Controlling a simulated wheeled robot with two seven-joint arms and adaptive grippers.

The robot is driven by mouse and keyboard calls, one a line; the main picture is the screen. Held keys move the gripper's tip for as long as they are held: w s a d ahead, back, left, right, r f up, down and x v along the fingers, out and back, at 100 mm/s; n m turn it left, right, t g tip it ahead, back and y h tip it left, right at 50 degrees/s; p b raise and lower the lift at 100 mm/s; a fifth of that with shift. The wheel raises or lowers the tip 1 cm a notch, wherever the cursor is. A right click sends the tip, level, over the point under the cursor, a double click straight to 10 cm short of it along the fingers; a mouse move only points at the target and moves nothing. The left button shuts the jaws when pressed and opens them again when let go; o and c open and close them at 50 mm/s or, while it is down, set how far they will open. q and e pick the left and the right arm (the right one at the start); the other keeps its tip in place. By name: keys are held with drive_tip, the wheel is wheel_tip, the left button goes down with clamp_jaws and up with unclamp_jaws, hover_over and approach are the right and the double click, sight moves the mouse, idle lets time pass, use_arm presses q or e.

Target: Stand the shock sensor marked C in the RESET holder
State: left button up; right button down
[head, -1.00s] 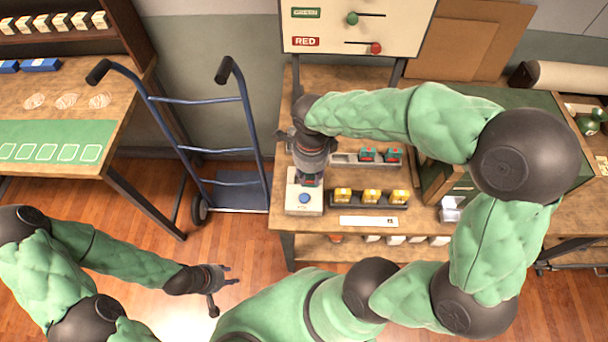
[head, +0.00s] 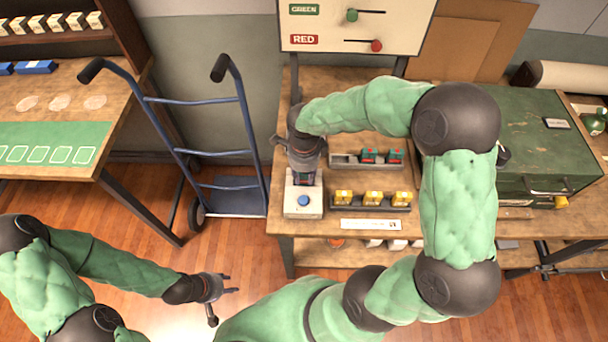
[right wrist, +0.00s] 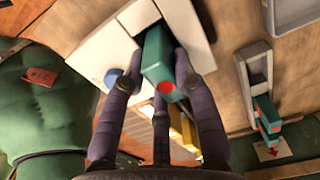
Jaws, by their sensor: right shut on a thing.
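My right gripper (head: 304,170) is shut on a green shock sensor with a red spot on its end. The sensor (right wrist: 156,57) shows between the fingers in the right wrist view. The gripper points down at the back part of a white box with a blue button (head: 303,207), which looks like the RESET holder; the box also shows in the right wrist view (right wrist: 98,48). The sensor's lower end is at the box's recess, but I cannot tell whether it is seated. No letter is readable on it. My left gripper (head: 229,285) is open and empty, low over the floor.
A grey rack (head: 342,160) holds two green-and-red sensors to the right. A dark rack with yellow pieces (head: 370,208) and a white label strip (head: 370,225) lie in front. A green chest (head: 525,130) stands further right. A blue hand truck (head: 237,195) stands left of the bench.

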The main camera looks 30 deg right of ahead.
drive_tip(key=shift+f, duration=0.15)
drive_tip(key=c, duration=1)
unclamp_jaws()
drive_tip(key=shift+o, duration=0.2)
drive_tip(key=shift+r, duration=0.45)
wheel_tip(320, 180, up, 12)
drive_tip(key=p, duration=0.3)
drive_tip(key=shift+f+p, duration=0.2)
drive_tip(key=shift+p, duration=0.15)
